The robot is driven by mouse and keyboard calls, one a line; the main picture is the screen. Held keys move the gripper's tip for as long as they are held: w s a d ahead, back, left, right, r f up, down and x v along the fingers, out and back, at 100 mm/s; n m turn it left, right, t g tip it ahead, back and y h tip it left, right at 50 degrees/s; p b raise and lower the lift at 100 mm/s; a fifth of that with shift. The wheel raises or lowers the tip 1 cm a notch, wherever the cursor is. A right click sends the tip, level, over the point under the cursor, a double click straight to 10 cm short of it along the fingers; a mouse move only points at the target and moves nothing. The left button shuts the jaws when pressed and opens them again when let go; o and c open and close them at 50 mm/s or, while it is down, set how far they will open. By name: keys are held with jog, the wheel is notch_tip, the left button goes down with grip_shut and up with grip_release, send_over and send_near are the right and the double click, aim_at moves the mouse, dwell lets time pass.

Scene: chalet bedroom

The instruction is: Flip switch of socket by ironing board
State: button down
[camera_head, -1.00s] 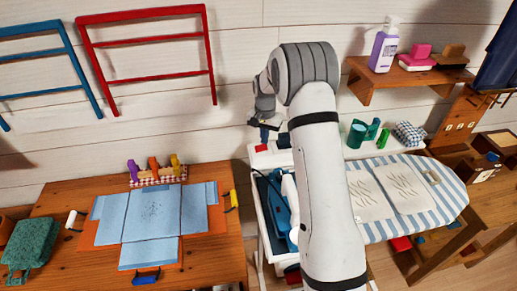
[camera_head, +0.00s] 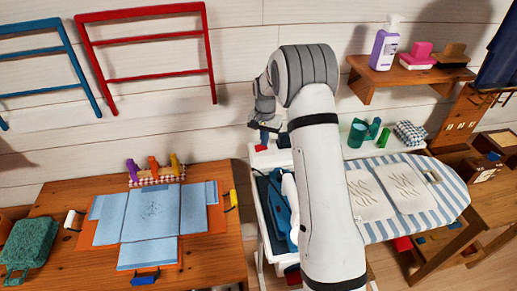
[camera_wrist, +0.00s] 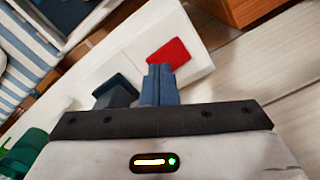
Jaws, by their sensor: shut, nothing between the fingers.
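A red switch (camera_head: 261,148) sits on a white socket strip at the left end of the ironing board (camera_head: 435,195). In the wrist view, the red switch (camera_wrist: 170,52) lies on the white surface (camera_wrist: 112,58), just beyond the fingertips. A dark blue-grey block (camera_wrist: 116,91), perhaps a plug, stands left of the fingers; the head view shows it right of the switch (camera_head: 284,141). My gripper (camera_head: 264,135) is shut and empty, just above the red switch. Its blue-grey fingertips (camera_wrist: 158,72) overlap the switch's near edge in the wrist view; I cannot tell whether they touch.
A blue iron (camera_head: 275,205) lies below my gripper, partly behind my arm. Green items (camera_head: 357,134) stand right of my arm. A wooden shelf (camera_head: 375,84) with a purple bottle (camera_head: 383,50) is at upper right. A wooden table (camera_head: 55,205) stands left.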

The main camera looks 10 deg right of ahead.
jog(key=shift+f, duration=0.35)
jog(key=shift+r, duration=0.1)
jog(key=shift+r+p, duration=1.6)
jog(key=shift+r, duration=1.9)
